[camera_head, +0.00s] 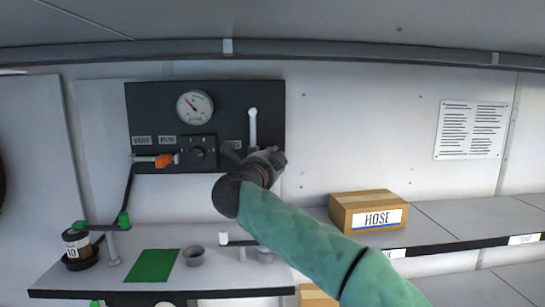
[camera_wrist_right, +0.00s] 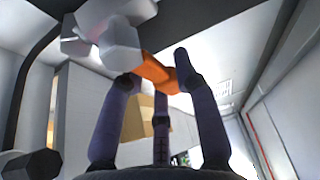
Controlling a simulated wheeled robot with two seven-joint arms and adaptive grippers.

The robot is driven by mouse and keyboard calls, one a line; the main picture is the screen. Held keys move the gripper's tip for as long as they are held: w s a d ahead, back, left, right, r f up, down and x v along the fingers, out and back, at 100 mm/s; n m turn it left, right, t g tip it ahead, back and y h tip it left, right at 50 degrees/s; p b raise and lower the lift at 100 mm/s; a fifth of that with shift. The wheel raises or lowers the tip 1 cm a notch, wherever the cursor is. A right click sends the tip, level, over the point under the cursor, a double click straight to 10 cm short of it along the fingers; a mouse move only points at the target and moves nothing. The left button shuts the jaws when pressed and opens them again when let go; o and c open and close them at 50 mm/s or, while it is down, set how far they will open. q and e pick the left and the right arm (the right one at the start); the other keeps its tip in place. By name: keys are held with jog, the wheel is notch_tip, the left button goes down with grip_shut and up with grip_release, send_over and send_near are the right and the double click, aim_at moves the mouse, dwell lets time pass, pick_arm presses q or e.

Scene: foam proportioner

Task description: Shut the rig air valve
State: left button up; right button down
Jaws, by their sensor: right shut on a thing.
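The black control panel (camera_head: 225,100) is on the back wall, with a round gauge (camera_head: 195,107) and a dark knob (camera_head: 197,153). My right gripper (camera_head: 268,157) is at the panel's lower right corner, below a white upright pipe (camera_head: 252,125). In the right wrist view its dark fingers (camera_wrist_right: 160,85) are shut on an orange valve handle (camera_wrist_right: 158,72), joined to a pale valve body (camera_wrist_right: 120,45). In the head view my gripper hides this handle. Another orange handle (camera_head: 165,160) shows at the panel's lower left. My left gripper is out of view.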

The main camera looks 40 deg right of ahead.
jog(key=shift+w+a+f+m, duration=0.1)
jog(key=shift+f+m, duration=0.05)
jog(key=shift+f, duration=0.2)
jog(key=shift+w+a+f+m, duration=0.1)
jog(key=shift+f+m, duration=0.05)
jog(key=shift+f, duration=0.2)
jog(key=c, duration=0.9)
grip_release()
jog(key=shift+s+d, duration=0.1)
jog(key=shift+r, duration=0.2)
jog(key=shift+r, duration=0.1)
jog(key=shift+s+a, duration=0.2)
jog(key=v, duration=1.1)
jog(key=shift+s+a+r, duration=0.1)
jog(key=shift+a, duration=0.1)
